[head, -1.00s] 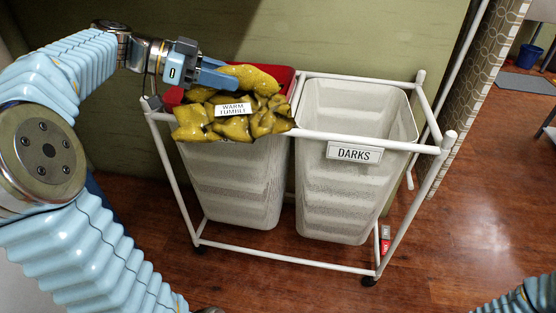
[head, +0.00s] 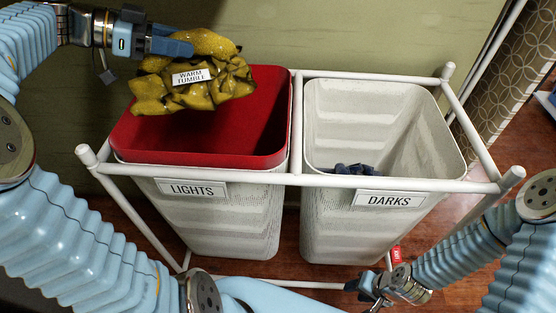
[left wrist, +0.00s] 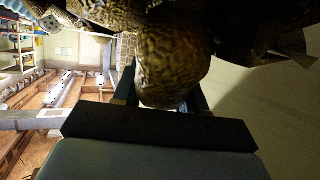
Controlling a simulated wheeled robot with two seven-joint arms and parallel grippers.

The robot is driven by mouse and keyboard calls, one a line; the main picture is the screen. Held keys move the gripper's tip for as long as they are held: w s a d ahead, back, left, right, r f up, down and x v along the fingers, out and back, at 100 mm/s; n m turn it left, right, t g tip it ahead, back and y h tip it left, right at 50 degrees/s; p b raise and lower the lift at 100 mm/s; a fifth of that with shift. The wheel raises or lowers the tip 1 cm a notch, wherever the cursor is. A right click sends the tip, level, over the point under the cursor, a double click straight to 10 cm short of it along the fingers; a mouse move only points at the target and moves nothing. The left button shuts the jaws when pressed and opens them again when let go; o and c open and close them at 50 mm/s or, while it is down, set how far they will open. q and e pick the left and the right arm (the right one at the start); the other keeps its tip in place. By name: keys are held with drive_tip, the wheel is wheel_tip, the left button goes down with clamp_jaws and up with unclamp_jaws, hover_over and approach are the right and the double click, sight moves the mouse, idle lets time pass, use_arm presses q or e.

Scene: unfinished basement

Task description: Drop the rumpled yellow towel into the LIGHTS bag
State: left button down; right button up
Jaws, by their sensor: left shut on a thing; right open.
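The rumpled yellow towel (head: 205,85), with a "WARM TUMBLE" label, hangs in my left gripper (head: 180,46). The gripper is shut on the towel's upper left part. The towel is in front of the back left part of the LIGHTS bag's opening and looks raised above it. The LIGHTS bag (head: 215,215) is pale with a red inside and rim, and its label is on the front. In the left wrist view the towel (left wrist: 172,60) bulges between the fingers. My right gripper (head: 368,291) is open and low, in front of the DARKS bag.
The DARKS bag (head: 335,225) stands to the right with dark blue cloth (head: 355,169) inside. A white tube frame (head: 297,120) holds both bags. A small red tag (head: 396,255) is near my right gripper. The green wall (head: 370,35) is close behind.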

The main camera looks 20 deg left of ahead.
sight(181, 61)
use_arm(q)
drive_tip(key=shift+f+b, duration=0.75)
drive_tip(key=shift+f, duration=1.25)
drive_tip(key=c, duration=0.5)
unclamp_jaws()
drive_tip(key=shift+c, duration=0.2)
drive_tip(key=v, duration=1.4)
drive_tip(key=shift+d, duration=0.15)
